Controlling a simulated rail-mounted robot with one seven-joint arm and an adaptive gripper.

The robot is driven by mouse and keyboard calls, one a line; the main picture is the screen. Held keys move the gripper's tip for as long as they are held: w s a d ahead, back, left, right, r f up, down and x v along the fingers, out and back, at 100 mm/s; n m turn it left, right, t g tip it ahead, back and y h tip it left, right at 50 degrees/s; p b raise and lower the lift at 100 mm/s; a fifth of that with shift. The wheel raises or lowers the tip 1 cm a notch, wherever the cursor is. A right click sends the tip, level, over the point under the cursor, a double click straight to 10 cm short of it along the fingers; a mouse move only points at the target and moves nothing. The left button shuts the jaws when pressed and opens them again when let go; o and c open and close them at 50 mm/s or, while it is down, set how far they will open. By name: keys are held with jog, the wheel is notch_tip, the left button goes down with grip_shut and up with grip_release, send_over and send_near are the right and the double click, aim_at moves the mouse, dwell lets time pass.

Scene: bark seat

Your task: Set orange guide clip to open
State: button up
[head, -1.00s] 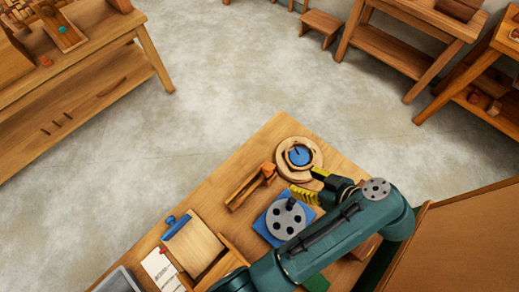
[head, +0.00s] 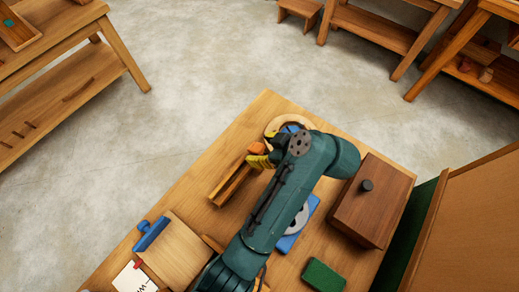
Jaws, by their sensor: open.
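The orange guide clip (head: 257,148) is at the far end of a slotted wooden rail (head: 229,187) on the workbench. My gripper (head: 263,152), with yellow fingers, is open right at the clip. One finger shows on the near side of the clip and another yellow part beyond it. I cannot tell whether they touch the clip. My dark green arm hides part of the gripper, and the clip's setting is too small to make out.
A round wooden piece with a blue centre (head: 291,127) and a blue plate with a grey disc (head: 300,222) are partly hidden by my arm. A brown lidded box (head: 371,200) and green block (head: 323,275) lie right. A wooden board (head: 172,256) lies at front left.

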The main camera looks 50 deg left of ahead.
jog(key=shift+s+a+f, duration=0.1)
jog(key=shift+a+f, duration=0.3)
jog(key=shift+a, duration=0.05)
jog(key=shift+c, duration=0.5)
jog(key=shift+d, duration=0.1)
grip_shut()
